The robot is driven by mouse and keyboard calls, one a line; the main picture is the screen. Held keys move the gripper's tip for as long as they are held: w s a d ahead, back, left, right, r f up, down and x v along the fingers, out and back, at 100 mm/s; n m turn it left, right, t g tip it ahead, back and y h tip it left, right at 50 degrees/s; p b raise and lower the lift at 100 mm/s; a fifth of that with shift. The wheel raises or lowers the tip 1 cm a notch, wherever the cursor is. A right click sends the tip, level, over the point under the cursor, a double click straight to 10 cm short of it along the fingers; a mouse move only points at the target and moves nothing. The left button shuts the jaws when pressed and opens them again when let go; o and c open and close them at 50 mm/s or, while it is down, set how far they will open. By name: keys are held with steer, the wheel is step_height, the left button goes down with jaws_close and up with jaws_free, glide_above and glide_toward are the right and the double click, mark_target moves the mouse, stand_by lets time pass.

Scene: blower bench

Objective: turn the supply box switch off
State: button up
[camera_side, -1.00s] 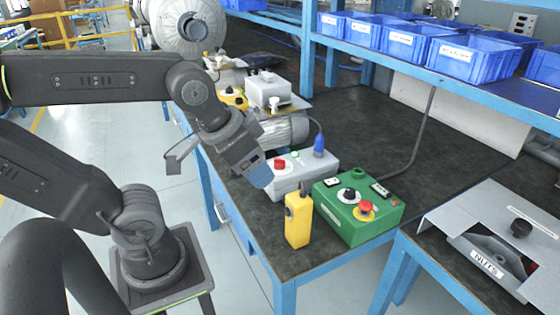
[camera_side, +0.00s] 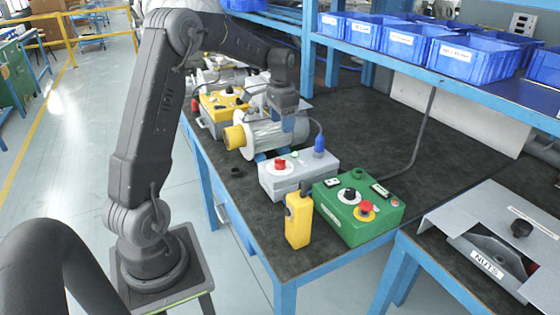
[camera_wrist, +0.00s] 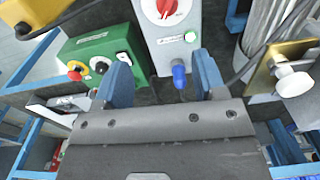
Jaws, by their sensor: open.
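The grey supply box (camera_side: 300,179) sits on the dark bench with a red rotary switch (camera_side: 280,164) on a white dial, a small green lamp (camera_side: 295,154) and a blue plug (camera_side: 319,148) at its back. In the wrist view, the red switch (camera_wrist: 166,8) is cut by the top edge, with a white mark on it; its exact setting is hard to tell. The blue plug (camera_wrist: 179,77) shows between my fingertips. My gripper (camera_wrist: 163,80) is open and empty. In the side view, my gripper (camera_side: 294,125) hangs behind the box, in front of the silver motor.
A green control box (camera_side: 358,212) with a black knob and red button stands right of the supply box. A yellow pendant (camera_side: 298,220) stands before it. The silver motor (camera_side: 265,138) lies behind. A shelf with blue bins (camera_side: 470,60) overhangs the back. A cable runs up from the bench.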

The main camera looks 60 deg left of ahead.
mark_target(280, 160)
steer(key=f, duration=0.5)
steer(key=a+f, duration=0.1)
steer(key=f, duration=0.9)
steer(key=shift+a, duration=0.2)
steer(key=shift+c, duration=0.3)
steer(key=c, duration=0.8)
steer(key=shift+c, duration=0.3)
steer(key=shift+n, duration=0.3)
steer(key=n, duration=1.3)
steer(key=shift+n, duration=0.3)
